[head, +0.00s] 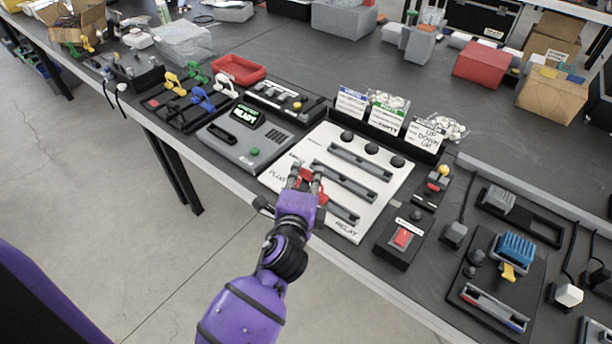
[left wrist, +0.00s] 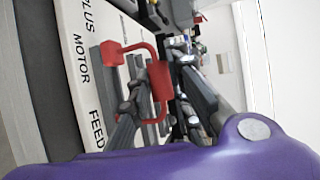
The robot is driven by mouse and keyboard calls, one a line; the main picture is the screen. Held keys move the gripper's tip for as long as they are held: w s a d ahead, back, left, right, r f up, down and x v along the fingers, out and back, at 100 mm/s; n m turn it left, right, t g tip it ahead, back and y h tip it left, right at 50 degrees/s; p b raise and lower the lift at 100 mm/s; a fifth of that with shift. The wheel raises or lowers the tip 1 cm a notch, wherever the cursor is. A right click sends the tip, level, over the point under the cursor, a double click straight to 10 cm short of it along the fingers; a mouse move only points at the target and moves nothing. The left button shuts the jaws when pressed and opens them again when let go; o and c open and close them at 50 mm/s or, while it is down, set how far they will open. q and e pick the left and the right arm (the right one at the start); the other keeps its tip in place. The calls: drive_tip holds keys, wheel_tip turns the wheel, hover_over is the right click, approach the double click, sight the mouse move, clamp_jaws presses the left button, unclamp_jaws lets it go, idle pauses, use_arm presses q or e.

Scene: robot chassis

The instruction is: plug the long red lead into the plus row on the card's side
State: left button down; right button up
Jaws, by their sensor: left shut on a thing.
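PLUS, MOTOR and FEED are legible in the left wrist view. My left gripper (head: 308,181) is over the board's left part, shut on a red lead (head: 303,171). In the left wrist view the lead (left wrist: 159,84) is a bent red loop between the fingers (left wrist: 160,98), with a red block end (left wrist: 112,53) beside the grey rows. Whether either end sits in a row cannot be told. My right gripper is not in view.
A grey box with a green READY screen (head: 245,115) stands left of the board. Label cards (head: 425,133) with bags stand behind it. A red-switch box (head: 402,238) is at its right. A red tray (head: 238,69) and coloured clips lie further left. The bench behind is partly clear.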

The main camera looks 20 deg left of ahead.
use_arm(q)
drive_tip(key=shift+f, duration=0.35)
drive_tip(key=c, duration=1.5)
unclamp_jaws()
drive_tip(key=shift+c, duration=0.2)
drive_tip(key=shift+s, duration=0.15)
drive_tip(key=v, duration=1.1)
drive_tip(key=shift+s+r, duration=0.2)
drive_tip(key=shift+s, duration=0.15)
drive_tip(key=shift+d, duration=0.15)
